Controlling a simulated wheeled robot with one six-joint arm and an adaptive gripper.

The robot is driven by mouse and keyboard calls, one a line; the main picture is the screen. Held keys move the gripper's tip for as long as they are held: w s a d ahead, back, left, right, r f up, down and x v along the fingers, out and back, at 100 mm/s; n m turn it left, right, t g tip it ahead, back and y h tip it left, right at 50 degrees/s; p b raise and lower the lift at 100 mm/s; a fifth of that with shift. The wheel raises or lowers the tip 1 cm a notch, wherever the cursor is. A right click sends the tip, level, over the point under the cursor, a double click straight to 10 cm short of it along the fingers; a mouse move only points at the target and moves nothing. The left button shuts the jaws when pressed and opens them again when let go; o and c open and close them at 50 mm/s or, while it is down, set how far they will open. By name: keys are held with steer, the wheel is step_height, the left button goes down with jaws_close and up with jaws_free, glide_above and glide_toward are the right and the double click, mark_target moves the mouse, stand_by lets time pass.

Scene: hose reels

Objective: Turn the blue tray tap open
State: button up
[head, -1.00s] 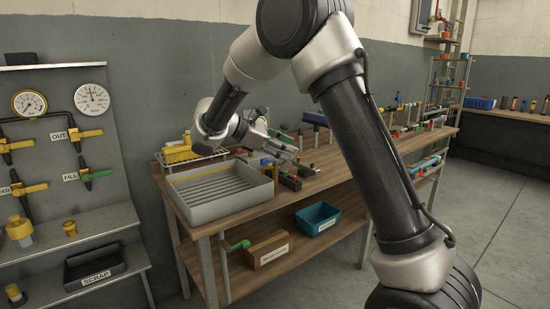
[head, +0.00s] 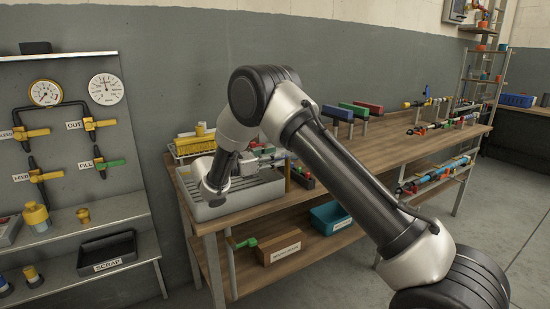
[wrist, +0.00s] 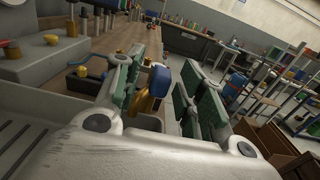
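The blue tray tap (wrist: 159,78) shows in the wrist view as a blue handle above a yellow-brass body, ahead of my gripper and between the lines of its fingers. My gripper (wrist: 162,92) is open, with one green-padded finger left of the tap and one right of it. I cannot tell whether either finger touches the tap. In the head view my gripper (head: 272,160) is over the right side of the grey tray (head: 240,203), and the tap is mostly hidden there by the gripper.
The tray stands on the left end of a wooden workbench (head: 375,141). A yellow item (head: 192,144) sits behind it. Red, green and blue blocks on posts stand at the back. A teal bin (head: 330,218) and a brown box (head: 279,248) are on the lower shelf. A valve panel is left.

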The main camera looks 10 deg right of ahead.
steer(key=shift+w+d, duration=0.1)
steer(key=shift+d, duration=0.3)
jaws_close()
